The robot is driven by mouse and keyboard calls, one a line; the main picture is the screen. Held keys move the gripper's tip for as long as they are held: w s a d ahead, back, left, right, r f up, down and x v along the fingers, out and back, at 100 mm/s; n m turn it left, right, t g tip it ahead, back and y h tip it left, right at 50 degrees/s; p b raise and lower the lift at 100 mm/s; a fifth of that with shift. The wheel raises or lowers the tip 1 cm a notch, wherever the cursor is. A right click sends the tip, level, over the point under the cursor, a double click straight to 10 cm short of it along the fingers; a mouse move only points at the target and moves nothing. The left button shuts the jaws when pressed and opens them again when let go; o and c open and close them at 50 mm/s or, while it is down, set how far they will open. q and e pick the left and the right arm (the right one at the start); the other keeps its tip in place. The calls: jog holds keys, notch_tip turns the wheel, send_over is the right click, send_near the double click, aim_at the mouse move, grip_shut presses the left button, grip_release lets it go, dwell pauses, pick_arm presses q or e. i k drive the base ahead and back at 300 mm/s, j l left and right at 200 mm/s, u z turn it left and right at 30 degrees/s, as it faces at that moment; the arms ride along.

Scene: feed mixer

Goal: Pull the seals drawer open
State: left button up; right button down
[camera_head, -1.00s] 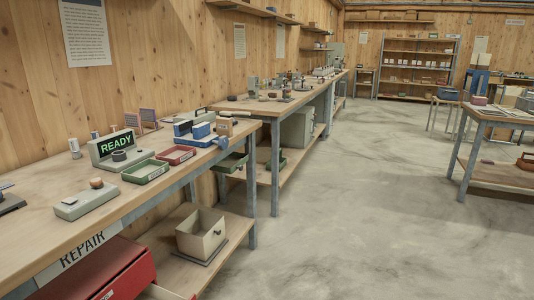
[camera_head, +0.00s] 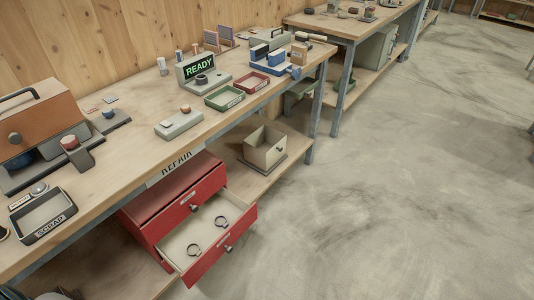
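A red drawer cabinet (camera_head: 172,196) sits under the bench marked REPAIR. Its upper drawer (camera_head: 205,195) is shut, with a dark knob and a small label. The labels on the drawers are too small to read, so I cannot tell by name which is the seals drawer. Neither of my grippers shows in the view.
A beige open box (camera_head: 265,149) stands on the lower shelf beside the cabinet. The bench top (camera_head: 140,135) above holds a READY display (camera_head: 199,66), a SCRAP tray (camera_head: 43,215) and green and red trays. The concrete floor (camera_head: 400,200) at right is clear.

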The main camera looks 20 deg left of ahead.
aim_at(199, 228)
jog(key=i+l+u, duration=0.1)
jog(key=u, duration=1.05)
